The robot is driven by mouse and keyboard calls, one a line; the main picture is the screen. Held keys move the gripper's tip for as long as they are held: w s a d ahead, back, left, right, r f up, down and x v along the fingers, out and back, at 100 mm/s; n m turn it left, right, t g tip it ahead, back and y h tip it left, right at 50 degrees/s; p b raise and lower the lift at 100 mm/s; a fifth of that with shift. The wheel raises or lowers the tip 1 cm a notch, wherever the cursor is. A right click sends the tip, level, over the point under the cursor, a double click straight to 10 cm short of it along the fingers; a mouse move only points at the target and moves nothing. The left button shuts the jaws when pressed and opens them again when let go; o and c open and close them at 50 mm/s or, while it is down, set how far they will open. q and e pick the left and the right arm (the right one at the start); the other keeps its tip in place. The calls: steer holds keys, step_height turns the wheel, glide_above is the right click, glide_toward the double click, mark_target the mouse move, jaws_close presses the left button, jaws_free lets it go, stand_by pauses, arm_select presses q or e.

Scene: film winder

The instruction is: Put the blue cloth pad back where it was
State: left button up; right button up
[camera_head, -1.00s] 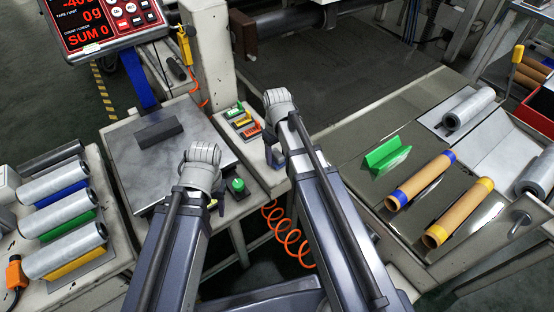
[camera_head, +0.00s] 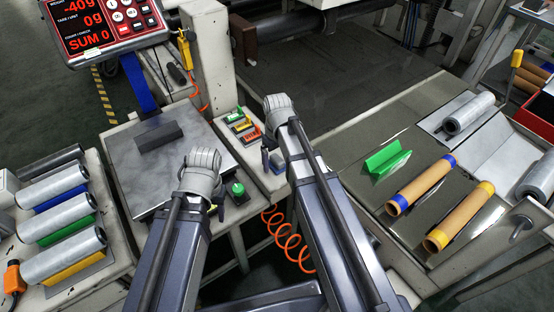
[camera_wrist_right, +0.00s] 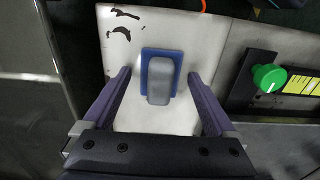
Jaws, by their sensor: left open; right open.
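The blue pad (camera_wrist_right: 160,53) lies flat on a pale, chipped surface in the right wrist view. A grey rounded block (camera_wrist_right: 159,85) sits on it or is part of it; I cannot tell which. My right gripper (camera_wrist_right: 158,76) is open, with one purple finger on each side of the pad and a gap on both sides. In the head view, my right wrist mostly hides the pad, and the right gripper (camera_head: 271,160) shows only partly beside it. My left gripper (camera_head: 216,208) is open and empty near the grey plate's right corner, mostly hidden by its wrist.
A control box with a green knob (camera_wrist_right: 269,77) stands right of the pad. A grey plate (camera_head: 130,178) bearing a dark block (camera_head: 159,136) is at left. A green V-shaped piece (camera_head: 388,158) and brown rolls lie right.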

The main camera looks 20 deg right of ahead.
mark_target(277, 158)
step_height(277, 158, up, 12)
steer(key=p, duration=1.2)
steer(key=s+a+h, duration=0.1)
steer(key=s+a, duration=0.9)
steer(key=s, duration=0.4)
steer(key=shift+s+a+r, duration=0.15)
steer(key=shift+a+r, duration=0.05)
steer(key=shift+a, duration=0.05)
stand_by(0.8)
